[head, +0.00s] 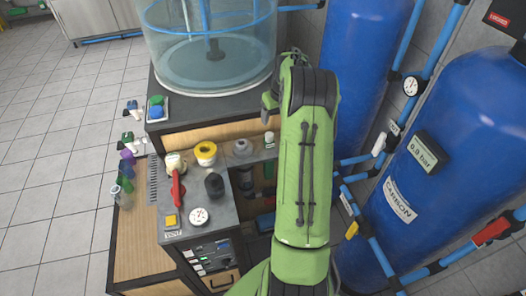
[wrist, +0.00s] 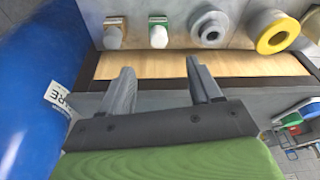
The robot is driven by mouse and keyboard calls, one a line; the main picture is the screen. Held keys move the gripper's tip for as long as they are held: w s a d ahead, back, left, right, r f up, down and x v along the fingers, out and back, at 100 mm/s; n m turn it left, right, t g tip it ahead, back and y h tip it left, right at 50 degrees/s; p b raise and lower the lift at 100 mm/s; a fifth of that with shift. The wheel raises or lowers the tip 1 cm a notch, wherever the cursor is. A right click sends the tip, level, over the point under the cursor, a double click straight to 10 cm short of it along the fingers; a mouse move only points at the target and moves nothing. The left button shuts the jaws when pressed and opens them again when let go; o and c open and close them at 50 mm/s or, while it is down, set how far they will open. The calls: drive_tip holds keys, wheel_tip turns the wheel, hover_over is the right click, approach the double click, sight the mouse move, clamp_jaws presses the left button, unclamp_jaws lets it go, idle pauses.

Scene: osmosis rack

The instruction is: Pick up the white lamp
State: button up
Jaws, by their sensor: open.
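A small white and green piece (head: 269,137) shows beside my arm in the head view.
A grey ring (wrist: 209,27) and a yellow ring (wrist: 277,33) sit right of the lamps. A blue tank (wrist: 35,70) stands close on the left. In the head view, a clear cylinder (head: 208,50) stands behind, and a cluttered grey counter (head: 215,230) lies left of my arm.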

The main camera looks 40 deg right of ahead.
sight(270, 134)
drive_tip(key=p+x, duration=0.1)
drive_tip(key=x, duration=1.1)
drive_tip(key=shift+w+d+f, duration=0.1)
drive_tip(key=shift+d+f, duration=0.05)
drive_tip(key=shift+c, duration=0.4)
drive_tip(key=c, duration=0.8)
wheel_tip(270, 134, up, 28)
drive_tip(key=p, duration=0.3)
